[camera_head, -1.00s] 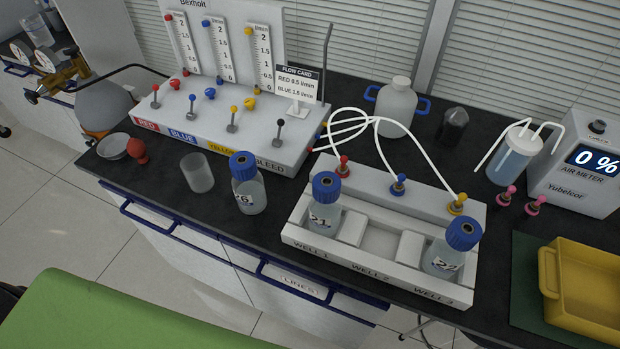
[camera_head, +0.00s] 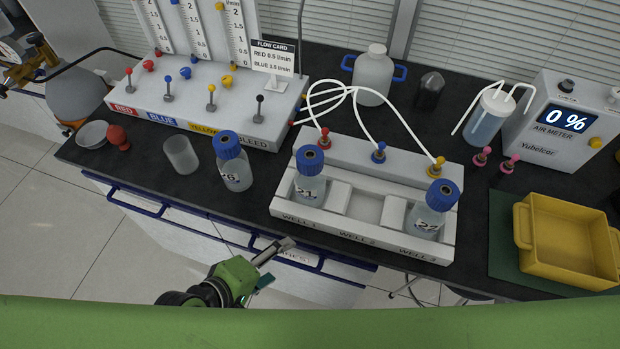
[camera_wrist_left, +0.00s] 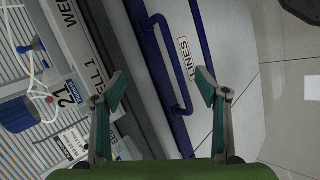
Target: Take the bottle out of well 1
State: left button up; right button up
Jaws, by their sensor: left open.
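The bottle labelled 21 (camera_head: 310,183), clear with a blue cap, stands upright in well 1 of the white three-well block (camera_head: 368,240). It also shows in the left wrist view (camera_wrist_left: 62,100), lying sideways in the picture. My left gripper (camera_head: 285,247) is in front of the bench's front edge, below and to the left of well 1 in the head view. In the left wrist view its two fingers (camera_wrist_left: 162,88) are apart with nothing between them. A bottle labelled 22 (camera_head: 427,212) stands in well 3. The middle well is empty. My right gripper is not in view.
A bottle labelled 26 (camera_head: 233,170) and an empty beaker (camera_head: 182,157) stand left of the block. White tubes (camera_head: 350,88) loop behind the wells. Blue rails (camera_head: 180,212) run along the bench front. A yellow tray (camera_head: 570,268) is at the right.

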aim_at(301, 190)
pick_arm(q)
jog(key=w+d+r+n+t+h, duration=0.1)
jog(key=w+r+n+t, duration=0.15)
jog(key=r+n, duration=0.55)
jog(key=w+r+n+t, duration=0.2)
jog(key=r+n+t, duration=0.2)
jog(key=n, duration=0.8)
jog(key=x, duration=0.2)
jog(key=p+x, duration=0.1)
jog(key=x, duration=0.1)
jog(key=p+x, duration=0.1)
jog(key=x, duration=0.2)
jog(key=shift+d+r, duration=0.25)
jog(key=shift+d, duration=0.05)
jog(key=p+x, duration=0.1)
jog(key=x, duration=0.4)
jog(key=shift+d, duration=0.2)
jog(key=shift+w+d+f, duration=0.1)
jog(key=shift+w, duration=0.15)
jog(key=shift+s, duration=0.1)
jog(key=shift+c, duration=1.1)
jog(key=c, duration=1.3)
